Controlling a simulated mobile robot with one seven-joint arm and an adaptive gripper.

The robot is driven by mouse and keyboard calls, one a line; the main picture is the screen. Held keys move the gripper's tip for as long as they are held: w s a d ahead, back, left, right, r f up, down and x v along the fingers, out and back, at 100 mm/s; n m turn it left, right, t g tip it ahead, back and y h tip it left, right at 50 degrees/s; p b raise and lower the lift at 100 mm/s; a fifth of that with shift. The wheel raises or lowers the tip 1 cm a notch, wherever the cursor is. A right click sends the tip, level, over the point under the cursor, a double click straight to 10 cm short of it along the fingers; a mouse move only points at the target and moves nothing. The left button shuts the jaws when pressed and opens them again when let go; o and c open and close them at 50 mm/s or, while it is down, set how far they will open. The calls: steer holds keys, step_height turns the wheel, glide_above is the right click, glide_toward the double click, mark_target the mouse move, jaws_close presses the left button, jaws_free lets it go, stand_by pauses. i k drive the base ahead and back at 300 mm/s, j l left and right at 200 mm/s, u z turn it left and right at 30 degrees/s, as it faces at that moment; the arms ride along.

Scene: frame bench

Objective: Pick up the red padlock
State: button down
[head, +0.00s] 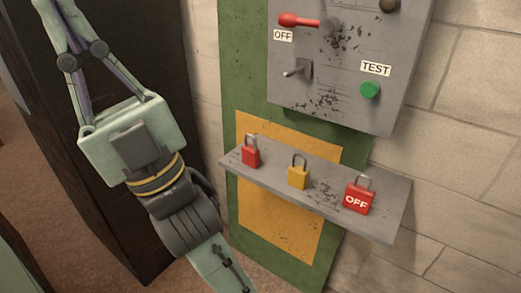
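Two red padlocks stand on a grey shelf (222,164) in the head view. A plain red padlock (251,158) with a grey shackle is near the shelf's left end. A larger red padlock marked OFF (356,201) is near the right end. My gripper (51,6) is at the upper left, pointing up and away from the shelf, well apart from both padlocks. Its fingers run to the top edge of the picture and their tips are cut off or unclear, so I cannot tell whether it is open or shut. I see nothing held in it.
A yellow padlock (297,178) stands between the red ones. Above the shelf is a grey panel (340,85) with a red-handled OFF lever (299,20), a toggle switch (297,70) and a green TEST button (370,90). A dark cabinet (130,235) stands behind my arm.

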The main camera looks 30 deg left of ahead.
mark_target(251, 155)
steer(key=i+u, duration=0.1)
steer(key=u, duration=0.3)
steer(key=i+l+u, duration=0.1)
steer(key=u, duration=0.25)
steer(key=i+l+u, duration=0.1)
steer(key=u, duration=0.3)
